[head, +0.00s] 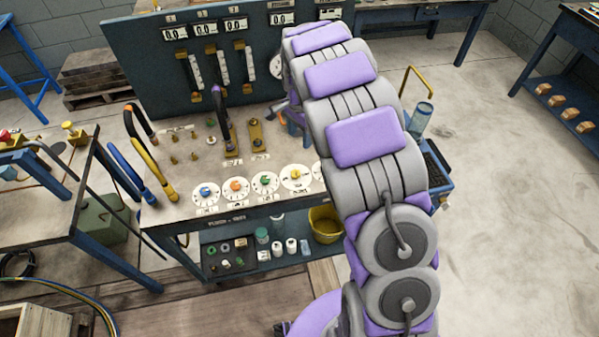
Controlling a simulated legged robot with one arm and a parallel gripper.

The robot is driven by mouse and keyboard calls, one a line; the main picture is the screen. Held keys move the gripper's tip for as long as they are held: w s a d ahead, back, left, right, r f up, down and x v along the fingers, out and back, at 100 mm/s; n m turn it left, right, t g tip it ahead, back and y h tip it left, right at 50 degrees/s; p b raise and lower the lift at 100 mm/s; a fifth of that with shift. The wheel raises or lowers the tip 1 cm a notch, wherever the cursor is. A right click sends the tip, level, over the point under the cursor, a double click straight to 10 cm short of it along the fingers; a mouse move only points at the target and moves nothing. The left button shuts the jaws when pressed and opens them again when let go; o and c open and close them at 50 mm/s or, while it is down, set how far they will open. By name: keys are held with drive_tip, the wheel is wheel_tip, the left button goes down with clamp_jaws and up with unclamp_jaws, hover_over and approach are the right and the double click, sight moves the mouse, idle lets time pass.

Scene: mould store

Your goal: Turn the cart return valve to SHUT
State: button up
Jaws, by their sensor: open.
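A grey console (180,208) with a dark upright panel (135,65) stands left of my arm. The labels are too small to read, so I cannot tell which control is the cart return valve. A purple-handled lever (219,105) stands upright on a brass plate; another brass plate (256,136) is to its right. Round dials with a blue knob (205,191), an orange knob (235,185), a green knob (265,181) and a yellow knob (295,174) line the front edge. My gripper (283,115) shows partly past my arm, above the console, open; its fingertips are mostly hidden.
A yellow bucket (325,222) and bottles sit on the shelf below. A blue cart (436,180) stands behind my arm.

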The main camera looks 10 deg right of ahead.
wheel_tip(320, 180, down, 3)
drive_tip(key=b, duration=0.2)
approach(295, 172)
drive_tip(key=a, duration=0.2)
drive_tip(key=d+f, duration=0.1)
drive_tip(key=f, duration=0.1)
drive_tip(key=d+f, duration=0.1)
drive_tip(key=f, duration=0.2)
drive_tip(key=d+f, duration=0.1)
drive_tip(key=f, duration=0.1)
drive_tip(key=shift+d+f, duration=0.2)
drive_tip(key=shift+f, duration=0.1)
drive_tip(key=shift+a+f+b, duration=0.2)
drive_tip(key=shift+f+b, duration=0.1)
drive_tip(key=shift+f, duration=0.05)
drive_tip(key=shift+a+f, duration=0.2)
drive_tip(key=shift+a, duration=1)
drive_tip(key=shift+d, duration=1.2)
drive_tip(key=c, duration=0.5)
drive_tip(key=shift+c, duration=0.8)
drive_tip(key=shift+s+a, duration=0.1)
drive_tip(key=shift+a, duration=0.5)
drive_tip(key=c, duration=0.4)
